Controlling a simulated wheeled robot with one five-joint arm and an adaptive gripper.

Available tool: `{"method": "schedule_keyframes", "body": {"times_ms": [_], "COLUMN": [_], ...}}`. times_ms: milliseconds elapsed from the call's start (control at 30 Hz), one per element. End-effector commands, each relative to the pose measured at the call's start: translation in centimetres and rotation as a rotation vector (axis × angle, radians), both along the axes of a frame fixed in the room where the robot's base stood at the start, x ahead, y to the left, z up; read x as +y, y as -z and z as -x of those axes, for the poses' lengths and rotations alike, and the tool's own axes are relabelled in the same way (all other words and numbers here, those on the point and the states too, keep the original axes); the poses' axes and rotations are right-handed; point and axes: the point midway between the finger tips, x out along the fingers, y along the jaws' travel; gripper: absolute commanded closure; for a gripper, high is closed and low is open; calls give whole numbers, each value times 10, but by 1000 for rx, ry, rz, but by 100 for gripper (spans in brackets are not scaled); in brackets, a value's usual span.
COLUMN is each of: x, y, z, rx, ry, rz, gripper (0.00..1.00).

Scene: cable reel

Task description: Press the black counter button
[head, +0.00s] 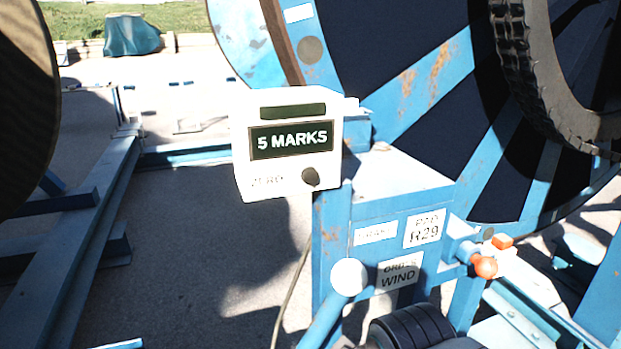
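The black counter button (311,176) is a small round knob at the lower right of a white counter box (240,150). The box carries a dark display (292,139) reading "5 MARKS", a dark strip above it, and the word "ZERO" left of the button. The box is mounted at the top of a blue post beside a large reel. Nothing visibly covers the button. My gripper is not in view.
A large blue reel (420,95) fills the right, with a black tyre (530,75) in front. A white ball-ended lever (349,277) and an orange knob (484,266) stick out below the box. Blue beams (75,215) lie left; grey ground (205,250) lies between.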

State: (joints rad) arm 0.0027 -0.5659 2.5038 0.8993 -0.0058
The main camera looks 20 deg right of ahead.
Motion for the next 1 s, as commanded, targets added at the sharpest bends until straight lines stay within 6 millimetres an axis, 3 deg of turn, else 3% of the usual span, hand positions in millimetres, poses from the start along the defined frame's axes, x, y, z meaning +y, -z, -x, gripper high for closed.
{"method": "schedule_keyframes", "body": {"times_ms": [400,1000], "x": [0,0], "y": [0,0], "z": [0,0], "rx": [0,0], "ry": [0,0], "rz": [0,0], "gripper": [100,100]}}
